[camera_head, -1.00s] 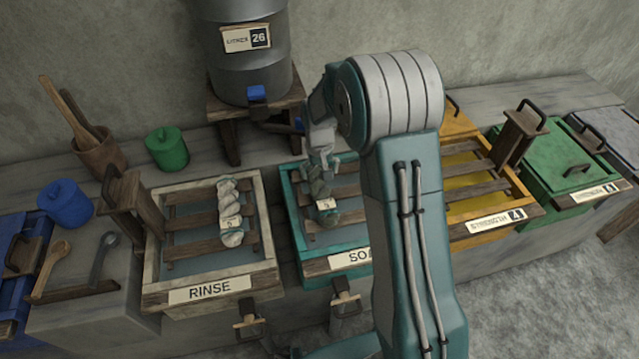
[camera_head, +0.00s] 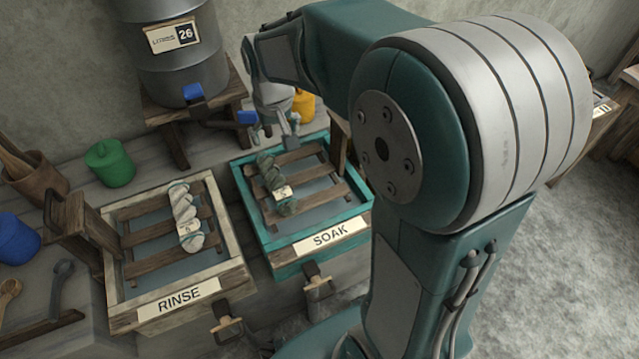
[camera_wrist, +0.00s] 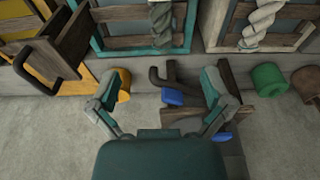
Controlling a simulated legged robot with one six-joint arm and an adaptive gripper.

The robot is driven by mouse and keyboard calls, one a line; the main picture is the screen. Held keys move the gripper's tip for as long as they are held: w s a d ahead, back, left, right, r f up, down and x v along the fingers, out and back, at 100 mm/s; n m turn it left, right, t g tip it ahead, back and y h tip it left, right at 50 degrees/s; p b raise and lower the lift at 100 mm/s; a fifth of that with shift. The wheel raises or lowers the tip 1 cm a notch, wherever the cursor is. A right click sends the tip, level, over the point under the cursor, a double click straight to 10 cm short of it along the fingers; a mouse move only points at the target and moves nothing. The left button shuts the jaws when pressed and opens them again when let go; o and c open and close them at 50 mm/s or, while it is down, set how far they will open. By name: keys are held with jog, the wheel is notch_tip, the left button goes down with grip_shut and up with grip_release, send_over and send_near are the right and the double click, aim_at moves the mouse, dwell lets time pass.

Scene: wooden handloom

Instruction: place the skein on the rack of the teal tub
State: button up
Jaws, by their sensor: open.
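The grey-green skein (camera_head: 271,178), with a paper band, lies across the slats of the wooden rack (camera_head: 316,190) of the teal tub (camera_head: 284,269) labelled SOAK. Its upper end shows in the wrist view (camera_wrist: 161,22) at the top. My gripper (camera_head: 274,136) is open and empty, above and behind the tub's back edge, apart from the skein. In the wrist view its two fingers (camera_wrist: 160,92) are spread wide with nothing between them. My arm hides the area right of the teal tub in the head view.
A pale skein (camera_head: 184,212) lies on the rack of the RINSE tub (camera_head: 234,284) to the left. A metal barrel (camera_head: 180,70) with a blue tap (camera_head: 193,93) stands on a wooden stand (camera_head: 165,121) close to my gripper. A green canister (camera_head: 110,164) stands further left.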

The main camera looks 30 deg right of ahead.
jog(key=s+r+t, duration=0.1)
jog(key=s+r, duration=0.2)
jog(key=s, duration=0.7)
jog(key=s+r+t, duration=0.2)
jog(key=s+r, duration=0.1)
jog(key=s, duration=0.7)
jog(key=shift+s+r+t, duration=0.15)
jog(key=shift+s+t, duration=0.1)
jog(key=shift+t, duration=0.05)
